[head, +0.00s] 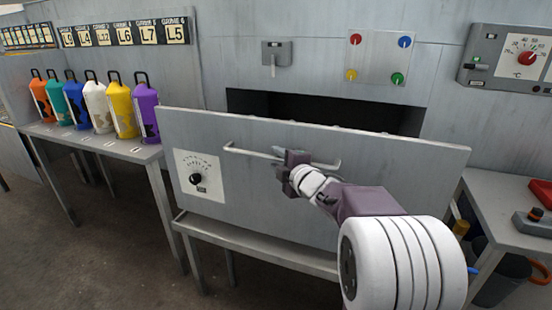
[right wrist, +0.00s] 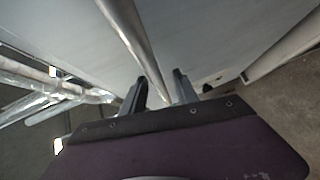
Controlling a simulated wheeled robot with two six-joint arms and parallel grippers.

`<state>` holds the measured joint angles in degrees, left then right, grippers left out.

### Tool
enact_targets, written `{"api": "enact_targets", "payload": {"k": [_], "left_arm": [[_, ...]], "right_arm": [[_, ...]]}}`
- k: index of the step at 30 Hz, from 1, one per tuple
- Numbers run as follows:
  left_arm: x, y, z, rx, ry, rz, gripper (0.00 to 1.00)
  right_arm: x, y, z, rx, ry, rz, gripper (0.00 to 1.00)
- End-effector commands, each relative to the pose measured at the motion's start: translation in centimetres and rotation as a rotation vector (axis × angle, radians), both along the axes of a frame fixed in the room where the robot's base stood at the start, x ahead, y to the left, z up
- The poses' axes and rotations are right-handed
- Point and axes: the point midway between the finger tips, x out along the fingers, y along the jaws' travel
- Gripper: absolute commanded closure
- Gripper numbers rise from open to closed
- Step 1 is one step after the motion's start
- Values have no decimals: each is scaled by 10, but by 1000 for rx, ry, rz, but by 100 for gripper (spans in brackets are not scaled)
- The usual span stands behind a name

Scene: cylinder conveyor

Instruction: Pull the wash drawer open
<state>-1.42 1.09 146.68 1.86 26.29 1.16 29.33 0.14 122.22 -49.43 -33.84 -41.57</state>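The wash drawer's wide grey front panel (head: 400,190) stands out from the wall, tilted in the picture, with a dark opening (head: 280,106) showing above and behind it. A thin metal bar handle (head: 240,149) runs across the panel's upper middle. My right gripper (head: 296,159) is at the middle of this handle. In the right wrist view the handle bar (right wrist: 135,40) runs down between the two fingers (right wrist: 161,92), which close on it from both sides. Most of the drawer's inside is hidden by the panel. My left gripper is not in view.
A dial plate (head: 200,176) is on the panel's left. A grey table (head: 125,150) with several coloured bottles stands at left. A side table (head: 490,205) with a red tray (head: 541,192) is at right. A rail (head: 250,241) runs below the panel. Open floor lies at front left.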

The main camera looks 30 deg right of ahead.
Motion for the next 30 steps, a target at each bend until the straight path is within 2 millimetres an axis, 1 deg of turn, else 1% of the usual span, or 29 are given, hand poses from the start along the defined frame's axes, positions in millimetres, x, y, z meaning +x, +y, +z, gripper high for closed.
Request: {"api": "enact_targets", "payload": {"k": [1,6,9,12,15,27,29,30], "left_arm": [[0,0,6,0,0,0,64],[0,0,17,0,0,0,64],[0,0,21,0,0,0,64],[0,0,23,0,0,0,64],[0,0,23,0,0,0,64],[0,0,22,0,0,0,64],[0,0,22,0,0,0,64],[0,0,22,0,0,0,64]], "right_arm": [[-11,1,5,0,-2,-2,64],[-49,2,12,-2,-1,-4,64],[-66,4,13,-1,0,-3,64],[-75,5,12,-1,-1,-1,64],[-78,6,11,0,0,0,64],[-77,6,11,-1,0,1,64],[-76,9,11,-1,0,9,64],[-73,17,10,0,1,29,64]]}}
